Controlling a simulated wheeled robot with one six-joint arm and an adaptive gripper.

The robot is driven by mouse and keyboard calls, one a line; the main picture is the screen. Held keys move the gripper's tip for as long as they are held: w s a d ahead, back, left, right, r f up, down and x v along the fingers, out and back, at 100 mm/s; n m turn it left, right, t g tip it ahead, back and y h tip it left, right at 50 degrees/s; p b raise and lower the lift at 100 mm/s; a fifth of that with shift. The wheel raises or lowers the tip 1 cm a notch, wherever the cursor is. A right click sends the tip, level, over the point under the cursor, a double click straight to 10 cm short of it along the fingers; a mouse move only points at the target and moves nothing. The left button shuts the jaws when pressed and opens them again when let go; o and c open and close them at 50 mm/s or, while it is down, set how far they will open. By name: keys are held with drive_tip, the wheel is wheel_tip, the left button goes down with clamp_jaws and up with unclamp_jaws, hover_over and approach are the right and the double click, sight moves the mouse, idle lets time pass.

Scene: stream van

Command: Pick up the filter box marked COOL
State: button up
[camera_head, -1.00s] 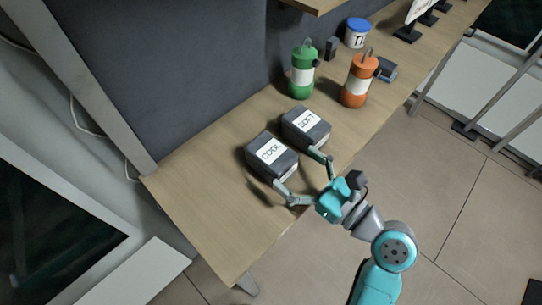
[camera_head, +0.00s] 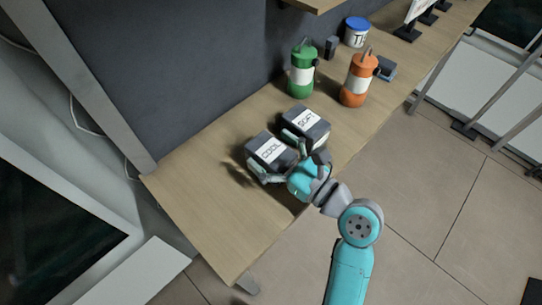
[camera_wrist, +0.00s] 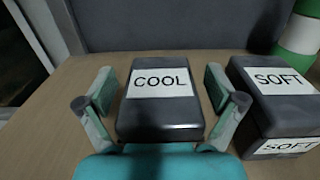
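The filter box marked COOL (camera_head: 267,151) is a dark grey box with a white label on the wooden bench. In the wrist view the COOL box (camera_wrist: 160,118) lies between the two fingers of my gripper (camera_wrist: 160,95). The fingers are spread, with a small gap on each side of the box. In the head view my gripper (camera_head: 281,168) is at the box's near side, and its palm hides part of it. The similar box marked SOFT (camera_head: 305,124) stands close on the right, and it also shows in the wrist view (camera_wrist: 276,105).
A green lantern-like canister (camera_head: 301,72) and an orange one (camera_head: 358,80) stand further along the bench (camera_head: 205,215). A blue-lidded tub (camera_head: 357,32) is behind them. A dark wall panel (camera_head: 190,70) backs the bench. The bench's near left end is clear.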

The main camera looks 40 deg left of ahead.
drive_tip(key=c, duration=1)
drive_tip(key=shift+r, duration=0.1)
